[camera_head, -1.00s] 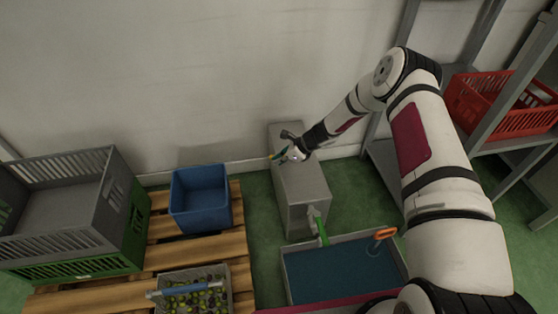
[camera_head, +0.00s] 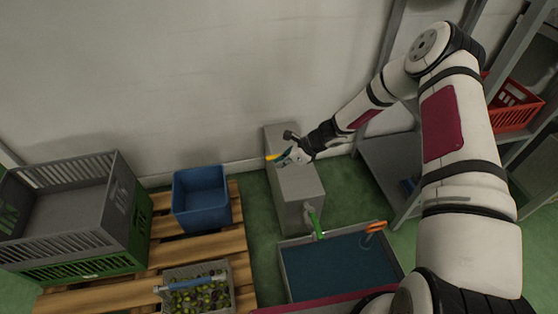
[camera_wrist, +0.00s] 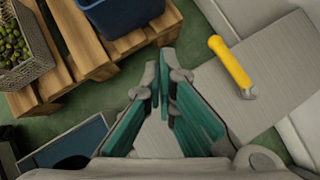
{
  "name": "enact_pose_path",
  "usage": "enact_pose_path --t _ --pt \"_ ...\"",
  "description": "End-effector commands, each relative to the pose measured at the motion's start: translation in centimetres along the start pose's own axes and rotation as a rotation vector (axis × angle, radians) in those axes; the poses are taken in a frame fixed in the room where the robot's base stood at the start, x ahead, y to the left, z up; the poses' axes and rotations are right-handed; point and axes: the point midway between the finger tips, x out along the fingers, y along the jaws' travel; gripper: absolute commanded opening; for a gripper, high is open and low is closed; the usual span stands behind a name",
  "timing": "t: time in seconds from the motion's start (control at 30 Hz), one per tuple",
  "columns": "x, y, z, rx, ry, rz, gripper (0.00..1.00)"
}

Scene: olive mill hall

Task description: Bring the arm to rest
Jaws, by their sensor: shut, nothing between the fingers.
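My gripper (camera_head: 284,158) is at the end of my outstretched arm, above the top of a grey block-shaped stand (camera_head: 300,188). In the wrist view my gripper (camera_wrist: 167,68) has its green-lined fingers close together at the tips, with nothing between them. A yellow-handled thing (camera_wrist: 230,64) lies on the grey top, apart from the fingers. In the head view its yellow end (camera_head: 273,156) shows just left of my gripper.
A blue-bottomed tray (camera_head: 335,268) with an orange-handled thing (camera_head: 375,228) lies in front of the stand. A shelf with a red crate (camera_head: 512,108) is right.

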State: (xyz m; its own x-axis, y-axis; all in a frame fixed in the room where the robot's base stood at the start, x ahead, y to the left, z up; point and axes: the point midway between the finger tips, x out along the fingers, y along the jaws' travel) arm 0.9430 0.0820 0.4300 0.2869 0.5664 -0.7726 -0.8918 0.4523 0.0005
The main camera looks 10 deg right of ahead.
Motion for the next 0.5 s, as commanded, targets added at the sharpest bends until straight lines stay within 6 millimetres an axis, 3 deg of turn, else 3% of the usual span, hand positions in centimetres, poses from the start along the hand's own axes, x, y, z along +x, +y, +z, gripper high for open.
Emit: enact_pose_path --t 0.13,0.5 --pt "-1.1 0.66 0.26 0.001 0.0 0.0 0.0" --pt "-1.28 0.88 0.3 0.0 0.001 0.001 0.0"
